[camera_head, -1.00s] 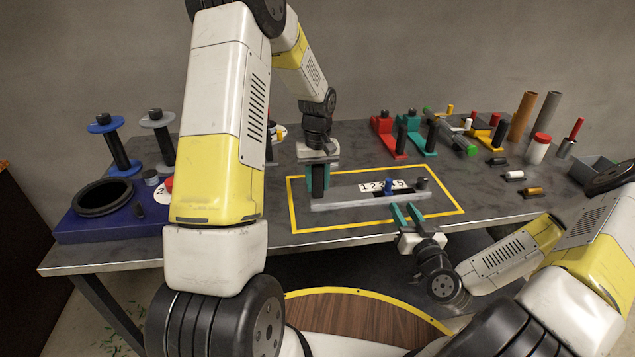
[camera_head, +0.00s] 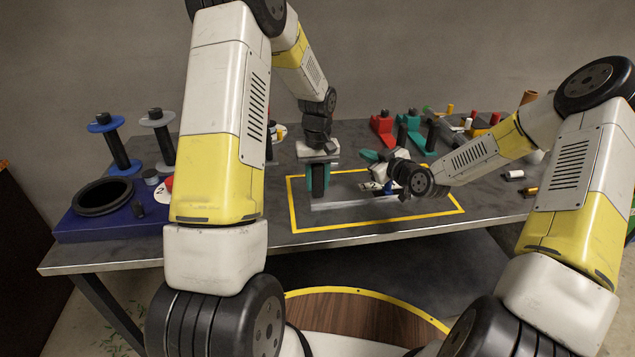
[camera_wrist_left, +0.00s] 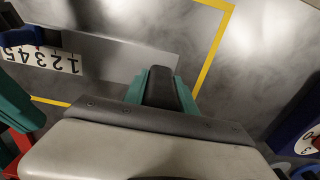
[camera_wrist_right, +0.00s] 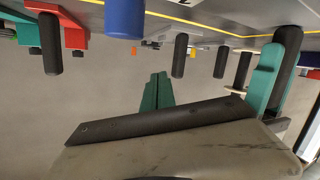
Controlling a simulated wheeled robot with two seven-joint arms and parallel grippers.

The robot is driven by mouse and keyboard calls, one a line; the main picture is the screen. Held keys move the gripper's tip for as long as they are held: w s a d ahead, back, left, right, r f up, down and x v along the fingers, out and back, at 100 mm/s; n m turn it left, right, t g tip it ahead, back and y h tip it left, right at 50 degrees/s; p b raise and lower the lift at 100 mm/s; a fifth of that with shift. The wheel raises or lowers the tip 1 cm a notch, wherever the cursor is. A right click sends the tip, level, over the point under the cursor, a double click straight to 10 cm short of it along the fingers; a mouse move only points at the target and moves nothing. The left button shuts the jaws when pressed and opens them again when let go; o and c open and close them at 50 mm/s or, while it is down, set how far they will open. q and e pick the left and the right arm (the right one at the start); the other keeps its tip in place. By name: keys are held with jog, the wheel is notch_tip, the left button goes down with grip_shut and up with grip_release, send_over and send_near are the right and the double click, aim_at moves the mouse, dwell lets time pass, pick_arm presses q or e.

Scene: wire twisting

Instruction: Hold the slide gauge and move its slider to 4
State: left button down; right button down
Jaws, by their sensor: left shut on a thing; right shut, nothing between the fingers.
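The grey slide gauge (camera_head: 335,203) lies flat inside the yellow outline on the table. My left gripper (camera_head: 318,185) is shut on the gauge's black upright post, at its left end. The left wrist view shows this grip (camera_wrist_left: 162,88) and the number strip (camera_wrist_left: 42,60) with 1 to 5. The blue slider knob (camera_head: 388,187) is mostly hidden by my right arm in the head view. It shows in the right wrist view (camera_wrist_right: 125,18). My right gripper (camera_head: 370,157) is shut and empty, close to the knob. I cannot tell whether they touch. The slider's exact number is unclear.
Red (camera_head: 383,127) and teal stands are behind the gauge. Small parts lie at the right, partly behind my right arm. The table front is clear.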

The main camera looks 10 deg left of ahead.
aim_at(379, 190)
jog(key=f+g, duration=0.1)
jog(key=w+f+n+g+h, duration=0.1)
jog(key=f, duration=0.1)
jog(key=w+a+f+n+g+h, duration=0.1)
jog(key=g, duration=0.1)
jog(key=shift+f, duration=0.15)
jog(key=shift+d+f+n+g+h, duration=0.1)
jog(key=shift+f+n+g+h, duration=0.15)
jog(key=shift+n+g+h, duration=0.2)
jog(key=shift+d+f+g+h, duration=0.15)
jog(key=shift+d+g+h, duration=0.15)
jog(key=shift+g, duration=0.25)
jog(key=shift+s+d+n+g+h, duration=0.15)
jog(key=shift+d+n+g+h, duration=0.15)
jog(key=shift+g+h, duration=0.3)
jog(key=s+d+r+g+h, duration=0.4)
jog(key=s+r+g+h, duration=0.1)
jog(key=r, duration=0.4)
jog(key=shift+n, duration=0.45)
jog(key=f, duration=0.9)
jog(key=shift+s+f, duration=0.2)
jog(key=shift+f, duration=0.1)
pick_arm(q)
jog(key=shift+r, duration=0.1)
pick_arm(e)
jog(key=shift+s+f, duration=0.1)
jog(key=shift+f, duration=0.1)
jog(key=shift+d, duration=0.2)
